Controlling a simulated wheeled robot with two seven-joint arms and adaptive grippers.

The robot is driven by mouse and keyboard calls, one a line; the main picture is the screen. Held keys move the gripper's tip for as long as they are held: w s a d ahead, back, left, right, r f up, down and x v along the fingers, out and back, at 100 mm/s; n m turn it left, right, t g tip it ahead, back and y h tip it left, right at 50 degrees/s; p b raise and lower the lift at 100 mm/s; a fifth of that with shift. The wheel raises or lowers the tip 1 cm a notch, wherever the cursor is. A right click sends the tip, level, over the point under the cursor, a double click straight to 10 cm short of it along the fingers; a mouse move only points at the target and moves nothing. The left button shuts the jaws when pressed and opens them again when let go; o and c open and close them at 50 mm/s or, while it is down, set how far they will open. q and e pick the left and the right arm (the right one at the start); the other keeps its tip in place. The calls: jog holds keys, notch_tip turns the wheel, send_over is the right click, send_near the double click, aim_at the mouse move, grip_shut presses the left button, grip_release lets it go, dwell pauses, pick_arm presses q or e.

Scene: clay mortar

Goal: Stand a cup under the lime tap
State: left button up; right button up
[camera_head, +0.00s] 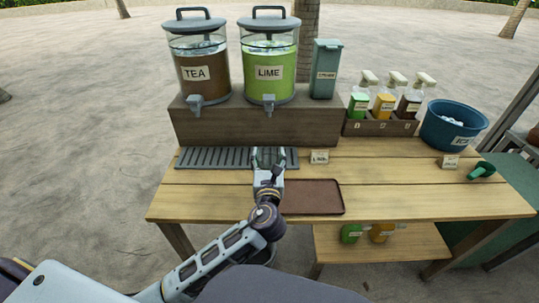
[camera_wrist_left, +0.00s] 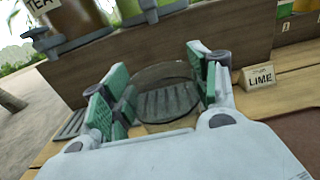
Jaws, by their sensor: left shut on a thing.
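The lime dispenser (camera_head: 269,72), filled with green liquid, stands on a wooden riser, with its grey tap (camera_head: 269,104) at the front. My left gripper (camera_head: 268,158) is in front of and below this tap, over the right part of the ribbed drip tray (camera_head: 208,158). In the left wrist view its green-padded fingers (camera_wrist_left: 160,98) are shut on a clear cup (camera_wrist_left: 168,73), one finger on each side. The tray's slats show through the cup. I cannot tell whether its base touches the tray. The cup is mostly hidden in the head view. My right gripper is out of view.
The tea dispenser (camera_head: 199,72) stands to the left. A lime card (camera_head: 319,157) is just right of the drip tray. An empty brown tray (camera_head: 314,197) lies in front. A bottle caddy (camera_head: 380,127) and blue ice tub (camera_head: 453,126) are farther right. The left tabletop is clear.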

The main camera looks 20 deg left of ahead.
pick_arm(q)
jog(key=b+x, duration=0.1)
jog(key=x, duration=1.1)
jog(key=f+b+x, duration=0.1)
jog(key=x, duration=0.5)
jog(key=shift+f+b, duration=0.15)
jog(key=shift+b, duration=0.15)
jog(key=shift+f, duration=0.3)
jog(key=shift+f+b, duration=0.5)
jog(key=shift+f, duration=0.45)
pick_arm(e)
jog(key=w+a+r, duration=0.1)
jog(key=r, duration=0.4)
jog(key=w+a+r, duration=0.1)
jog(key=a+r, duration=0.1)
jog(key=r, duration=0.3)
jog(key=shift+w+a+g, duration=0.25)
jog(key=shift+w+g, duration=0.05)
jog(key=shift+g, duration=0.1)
pick_arm(q)
jog(key=shift+f, duration=0.1)
jog(key=o, duration=1)
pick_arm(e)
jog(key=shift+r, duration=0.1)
